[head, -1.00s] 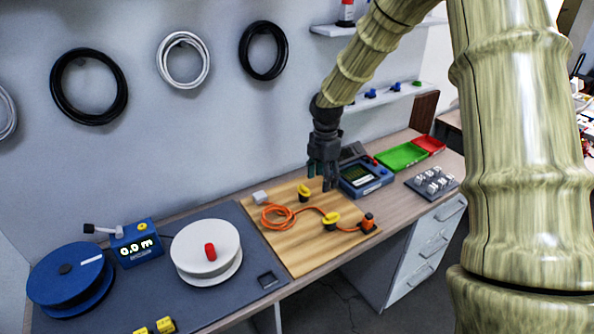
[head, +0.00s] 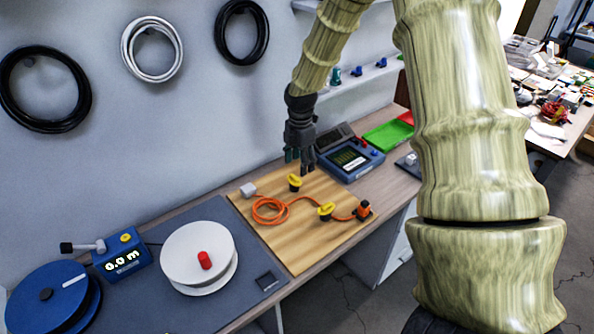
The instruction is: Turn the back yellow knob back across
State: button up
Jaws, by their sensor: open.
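Two yellow knobs stand on the wooden board (head: 303,248). The back yellow knob (head: 295,182) is near the board's far edge, and the front yellow knob (head: 326,210) is nearer me to the right. An orange cable (head: 268,211) lies looped on the board and runs past the front knob to an orange and black connector (head: 363,209). A small white block (head: 248,190) sits at the cable's left end. My gripper (head: 300,167) points down with its fingers open, just above and behind the back knob in the picture. It appears empty, and I cannot tell the exact gap to the knob.
A blue instrument (head: 352,161) with a screen stands right of the board, close to my gripper. Left are a white spool (head: 199,256), a blue meter (head: 122,258) and a blue reel (head: 50,300). Green and red trays (head: 387,136) lie at the back right.

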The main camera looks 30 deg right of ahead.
aim_at(293, 175)
jog(key=shift+g, duration=0.3)
jog(key=w+f, duration=0.1)
jog(key=f, duration=0.1)
jog(key=w+f, duration=0.1)
jog(key=f, duration=0.1)
jog(key=w+f+p, duration=0.1)
jog(key=w+f, duration=0.1)
jog(key=shift+a+f, duration=0.15)
jog(key=shift+s+f, duration=0.25)
jog(key=shift+s, duration=0.25)
jog(key=shift+s+r, duration=0.2)
jog(key=shift+s, duration=0.5)
jog(key=shift+w+a+f, duration=0.1)
jog(key=shift+w+f, duration=0.55)
jog(key=shift+w, duration=0.2)
jog(key=shift+s+r, duration=0.3)
jog(key=shift+s, duration=0.1)
jog(key=c, duration=0.9)
jog(key=shift+f, duration=0.1)
jog(key=shift+c, duration=0.6)
